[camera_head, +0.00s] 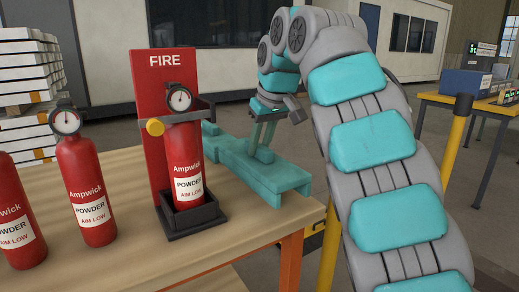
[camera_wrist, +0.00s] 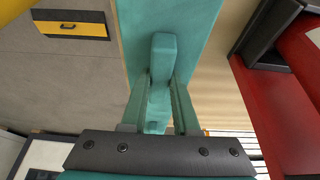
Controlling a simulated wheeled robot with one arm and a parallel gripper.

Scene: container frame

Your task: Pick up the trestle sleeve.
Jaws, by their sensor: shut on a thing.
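A teal piece, which I take to be the trestle sleeve (camera_head: 285,178), is long and low with an upright post. It is at the right end of the wooden table, behind and right of the red stand. In the wrist view the sleeve (camera_wrist: 200,25) runs up the picture, its post in the middle. My gripper (camera_head: 262,140) reaches down from above and is shut on the post, one finger on each side. The gripper also shows in the wrist view (camera_wrist: 160,88). I cannot tell whether the sleeve's underside touches the tabletop.
A red FIRE stand (camera_head: 148,110) holding an extinguisher (camera_head: 185,160) is close left of the sleeve. More extinguishers (camera_head: 88,190) stand further left on the wooden table (camera_head: 130,265). White stacked boxes (camera_head: 25,75) are behind. A yellow post (camera_head: 455,135) rises at the right.

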